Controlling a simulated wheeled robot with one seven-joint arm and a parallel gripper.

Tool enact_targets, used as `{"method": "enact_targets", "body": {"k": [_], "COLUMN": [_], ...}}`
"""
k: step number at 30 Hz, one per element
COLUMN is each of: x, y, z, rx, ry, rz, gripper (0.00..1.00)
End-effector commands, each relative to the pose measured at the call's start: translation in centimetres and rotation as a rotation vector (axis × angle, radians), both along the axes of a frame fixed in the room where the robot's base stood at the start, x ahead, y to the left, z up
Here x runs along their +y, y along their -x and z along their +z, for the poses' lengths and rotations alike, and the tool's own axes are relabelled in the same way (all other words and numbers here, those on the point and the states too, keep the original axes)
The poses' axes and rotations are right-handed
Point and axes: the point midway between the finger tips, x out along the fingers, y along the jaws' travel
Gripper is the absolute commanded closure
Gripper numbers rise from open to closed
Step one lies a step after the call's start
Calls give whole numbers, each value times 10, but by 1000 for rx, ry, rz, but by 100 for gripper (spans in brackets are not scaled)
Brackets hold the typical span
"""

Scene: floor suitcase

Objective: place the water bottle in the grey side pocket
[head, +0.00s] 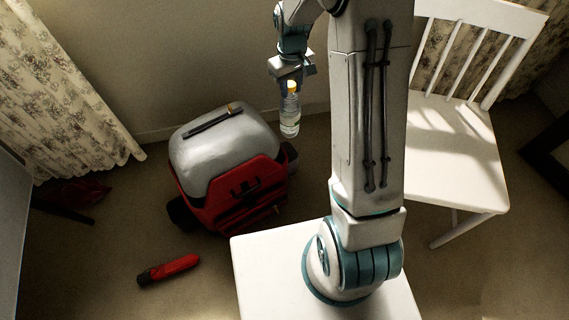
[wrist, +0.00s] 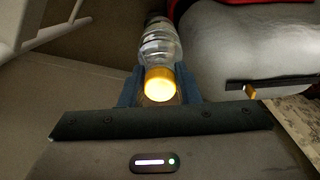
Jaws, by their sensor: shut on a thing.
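The clear water bottle (head: 290,122) with a yellow cap hangs upright from my gripper (head: 291,84). In the wrist view my gripper (wrist: 160,88) is shut on the bottle (wrist: 160,45) near its yellow cap, with a finger on each side. The red suitcase (head: 225,208) with a grey top stands on the floor to the left of the bottle. A dark grey side pocket (head: 291,154) shows on its right side, partly hidden behind the suitcase body. The bottle is above and close to that pocket in the head view; its height over it is hard to judge.
Another dark pocket (head: 181,213) is on the suitcase's left side. A red and black cylindrical item (head: 168,270) lies on the floor at front left. A white chair (head: 450,145) stands at right. Curtains (head: 60,95) hang at left. Floor around the suitcase is mostly clear.

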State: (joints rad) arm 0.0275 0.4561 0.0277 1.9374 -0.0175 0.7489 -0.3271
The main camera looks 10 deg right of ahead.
Motion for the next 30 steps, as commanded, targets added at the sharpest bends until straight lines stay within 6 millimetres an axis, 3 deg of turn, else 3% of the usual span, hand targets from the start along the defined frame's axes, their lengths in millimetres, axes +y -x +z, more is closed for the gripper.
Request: {"method": "enact_targets", "body": {"k": [21, 30], "x": [2, 4], "y": [-43, -59], "z": [-49, -61], "rx": [-3, -2], "ry": [-3, -2], "rz": [1181, 1564], "gripper": [100, 100]}}
